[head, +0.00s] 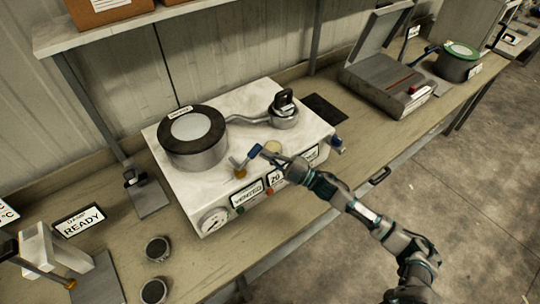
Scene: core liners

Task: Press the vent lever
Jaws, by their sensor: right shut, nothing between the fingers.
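The white machine (170,133) stands on the bench and carries a round dark-rimmed chamber (192,140). A small lever with a blue handle (254,151) and brass base rises from its front top edge, above a sign reading VENTED (247,193); it looks like the vent lever. My right gripper (270,157) reaches in from the lower right, shut and empty. Its tips are right beside the blue handle; I cannot tell whether they touch. The handle leans up to the right. My left gripper is not in view.
A second blue-handled fitting (337,143) sits at the machine's right corner. A dial gauge (214,221) is at its front left. A READY sign (80,220) and two dark round cups (157,249) are on the left. An open grey case (385,88) stands farther right.

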